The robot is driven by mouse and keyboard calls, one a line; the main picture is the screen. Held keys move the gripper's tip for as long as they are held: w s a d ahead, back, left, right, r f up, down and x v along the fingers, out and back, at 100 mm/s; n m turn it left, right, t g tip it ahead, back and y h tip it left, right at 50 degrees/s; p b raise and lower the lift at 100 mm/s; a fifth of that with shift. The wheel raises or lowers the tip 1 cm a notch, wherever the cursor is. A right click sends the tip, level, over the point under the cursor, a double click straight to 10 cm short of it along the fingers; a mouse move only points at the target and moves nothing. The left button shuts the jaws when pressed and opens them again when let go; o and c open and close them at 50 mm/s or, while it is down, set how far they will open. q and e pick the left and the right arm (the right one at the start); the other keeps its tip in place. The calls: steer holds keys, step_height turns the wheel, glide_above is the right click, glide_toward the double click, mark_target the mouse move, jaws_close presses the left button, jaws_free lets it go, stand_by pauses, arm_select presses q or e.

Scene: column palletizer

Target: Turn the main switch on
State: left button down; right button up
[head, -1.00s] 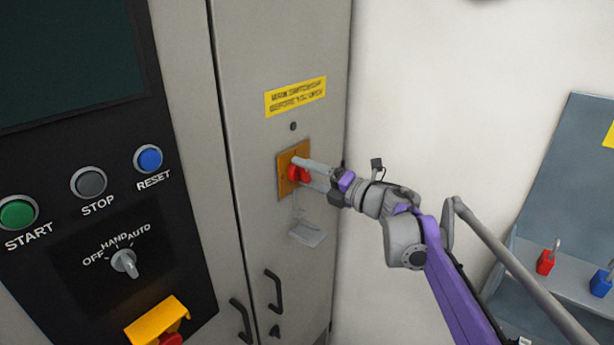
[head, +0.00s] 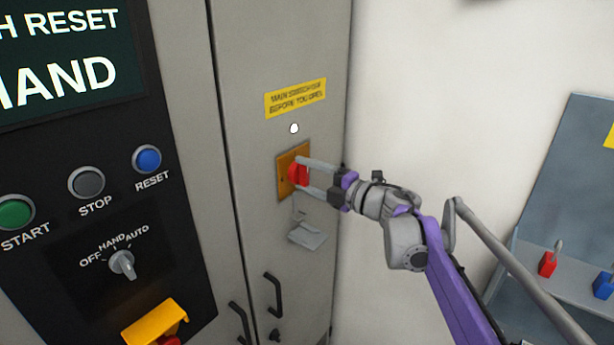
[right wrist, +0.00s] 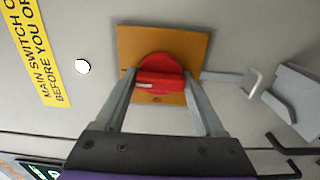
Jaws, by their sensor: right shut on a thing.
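The main switch (head: 297,174) is a red rotary handle on an orange-yellow plate (head: 284,190) on the grey cabinet door. My right gripper (head: 304,176) reaches it from the right, with one finger above and one below the handle. In the right wrist view, the red handle (right wrist: 160,80) lies between the two fingers (right wrist: 160,98), which are shut on it. The small round lamp (head: 294,128) above the plate is lit white. My left gripper is not in view.
A yellow warning label (head: 295,98) is above the lamp. A grey hasp (head: 308,236) hangs below the plate. The left panel has a lit screen (head: 60,60), buttons and a selector knob (head: 122,262). Red (head: 547,264) and blue (head: 604,285) padlocks sit on a shelf at right.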

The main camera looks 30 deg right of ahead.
steer(key=o, duration=1.3)
steer(key=shift+o, duration=0.2)
steer(key=b+v, duration=0.1)
steer(key=v, duration=0.9)
steer(key=shift+s, duration=0.4)
steer(key=shift+d, duration=0.1)
